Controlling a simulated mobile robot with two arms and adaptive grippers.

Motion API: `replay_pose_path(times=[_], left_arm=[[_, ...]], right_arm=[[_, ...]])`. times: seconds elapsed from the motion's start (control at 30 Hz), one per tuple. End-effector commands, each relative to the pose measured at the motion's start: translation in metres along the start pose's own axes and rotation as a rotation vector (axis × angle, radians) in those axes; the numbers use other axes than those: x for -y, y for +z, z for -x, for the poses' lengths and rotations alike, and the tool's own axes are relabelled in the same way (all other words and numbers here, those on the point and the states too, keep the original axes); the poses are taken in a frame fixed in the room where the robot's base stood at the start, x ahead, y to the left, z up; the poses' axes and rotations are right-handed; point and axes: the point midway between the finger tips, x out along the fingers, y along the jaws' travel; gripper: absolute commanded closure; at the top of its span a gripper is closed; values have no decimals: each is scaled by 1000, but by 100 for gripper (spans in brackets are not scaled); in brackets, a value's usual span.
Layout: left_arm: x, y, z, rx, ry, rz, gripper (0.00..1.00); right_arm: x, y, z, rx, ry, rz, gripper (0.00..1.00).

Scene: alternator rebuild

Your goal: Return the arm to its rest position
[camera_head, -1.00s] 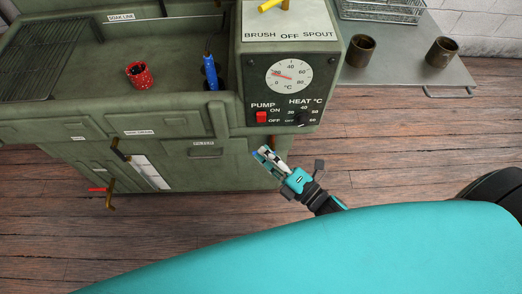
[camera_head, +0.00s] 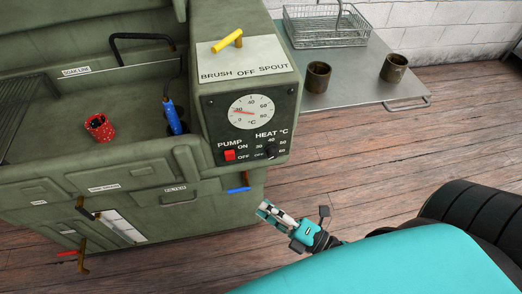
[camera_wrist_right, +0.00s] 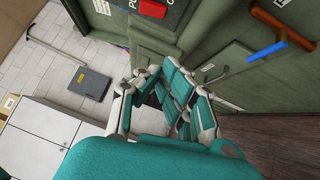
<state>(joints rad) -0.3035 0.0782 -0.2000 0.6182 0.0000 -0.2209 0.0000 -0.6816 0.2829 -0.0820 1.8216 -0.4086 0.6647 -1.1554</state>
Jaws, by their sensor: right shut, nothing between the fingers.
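My right gripper (camera_head: 267,210) is shut and empty in the head view. It hangs over the wood floor, in front of the green parts washer (camera_head: 215,212) and apart from it. In the right wrist view the teal fingers of the gripper (camera_wrist_right: 172,85) are together in the middle, with the washer's front behind them. My left gripper is not in either view.
The washer has a control panel with a red pump switch (camera_head: 229,155). A blue-handled lever (camera_head: 239,190) sticks out near my right gripper. A red cylinder (camera_head: 99,127) sits in the basin. A steel table (camera_head: 350,88) holds two brown cups and a wire basket (camera_head: 326,28).

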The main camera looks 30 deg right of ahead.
Motion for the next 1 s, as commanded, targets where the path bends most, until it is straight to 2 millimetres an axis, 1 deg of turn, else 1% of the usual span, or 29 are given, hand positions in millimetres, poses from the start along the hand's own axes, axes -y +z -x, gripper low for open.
replay_pose_path(times=[0.17,0.27,0.33,0.37,0.47,0.5,0.57,0.6,0.67,0.7,0.77,0.8,0.87,0.9,1.0], left_arm=[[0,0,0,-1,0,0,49],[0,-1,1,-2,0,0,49],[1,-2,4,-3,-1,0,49],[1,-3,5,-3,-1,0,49],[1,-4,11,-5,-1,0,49],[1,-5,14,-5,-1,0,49],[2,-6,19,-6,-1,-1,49],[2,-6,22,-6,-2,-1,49],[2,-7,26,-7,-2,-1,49],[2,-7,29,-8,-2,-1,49],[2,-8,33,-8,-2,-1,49],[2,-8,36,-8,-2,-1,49],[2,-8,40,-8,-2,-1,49],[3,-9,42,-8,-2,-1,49],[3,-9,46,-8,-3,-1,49]], right_arm=[[0,0,0,0,0,0,100],[8,2,0,11,-20,-23,100],[26,6,3,39,-69,-83,100],[38,8,5,58,-101,-122,100],[95,15,19,155,-248,-308,100],[123,16,28,210,-318,-403,100],[165,15,46,302,-427,-551,100],[192,13,61,370,-497,-648,100],[230,5,85,481,-600,-792,100],[254,-2,104,561,-667,-885,100],[285,-17,134,691,-766,-1019,100],[302,-27,155,781,-826,-1100,100],[323,-45,186,920,-910,-1208,100],[333,-56,206,1009,-959,-1267,100],[348,-82,248,1208,-1052,-1376,100]])
